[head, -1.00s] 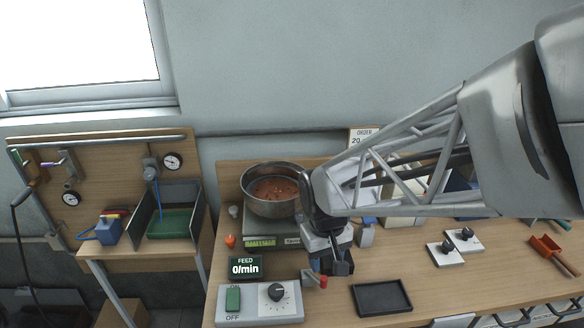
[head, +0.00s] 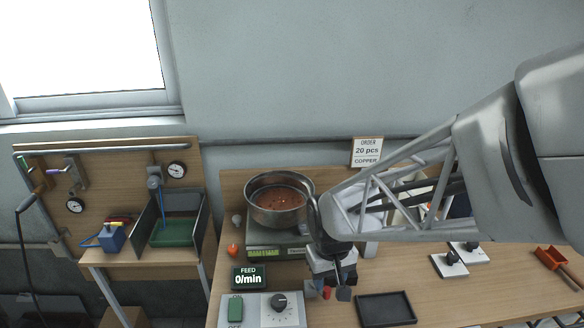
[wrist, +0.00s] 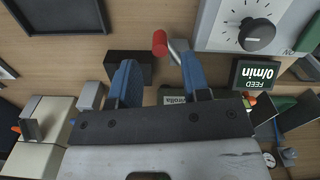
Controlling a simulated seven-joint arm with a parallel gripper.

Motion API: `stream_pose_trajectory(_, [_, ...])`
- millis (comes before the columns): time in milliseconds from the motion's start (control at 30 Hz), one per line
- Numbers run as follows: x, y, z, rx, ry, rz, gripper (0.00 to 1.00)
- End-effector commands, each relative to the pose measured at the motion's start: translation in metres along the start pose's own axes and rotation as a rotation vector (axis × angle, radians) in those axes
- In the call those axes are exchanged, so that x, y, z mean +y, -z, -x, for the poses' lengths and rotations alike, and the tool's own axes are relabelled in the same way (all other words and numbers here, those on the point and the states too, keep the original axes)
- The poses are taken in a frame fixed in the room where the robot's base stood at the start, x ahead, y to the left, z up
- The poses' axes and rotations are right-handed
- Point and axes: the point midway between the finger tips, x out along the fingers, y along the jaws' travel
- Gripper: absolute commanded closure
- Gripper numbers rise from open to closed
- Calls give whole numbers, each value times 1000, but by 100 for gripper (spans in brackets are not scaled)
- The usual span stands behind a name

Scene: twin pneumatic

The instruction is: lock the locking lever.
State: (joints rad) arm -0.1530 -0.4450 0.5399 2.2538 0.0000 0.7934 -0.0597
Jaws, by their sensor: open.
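A small lever with a red end (wrist: 160,42) and a grey arm shows in the wrist view; I take it for the locking lever. Its red end also shows in the head view (head: 327,293). My gripper (wrist: 158,60) is open, with one blue-padded finger on each side of the lever. The red end lies between the fingertips and slightly beyond them, and the grey arm runs close to the right finger in the wrist view. I cannot tell whether they touch. The lever's base is mostly hidden by my gripper.
A control box (head: 262,308) with a dial and green switch stands left of my gripper. Behind it are the FEED display (head: 248,278) and a metal bowl (head: 280,222). A black tray (head: 386,309) lies to the right. Bare bench lies around the tray.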

Motion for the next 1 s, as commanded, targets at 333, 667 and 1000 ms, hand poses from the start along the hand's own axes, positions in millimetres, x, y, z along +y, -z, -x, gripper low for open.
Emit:
stream_pose_trajectory(333, [0, 0, -38, 0, 0, 0, 57])
stream_pose_trajectory(667, [0, 0, -46, 0, 0, 0, 57])
stream_pose_trajectory(1000, [0, 0, -46, 0, 0, 0, 89])
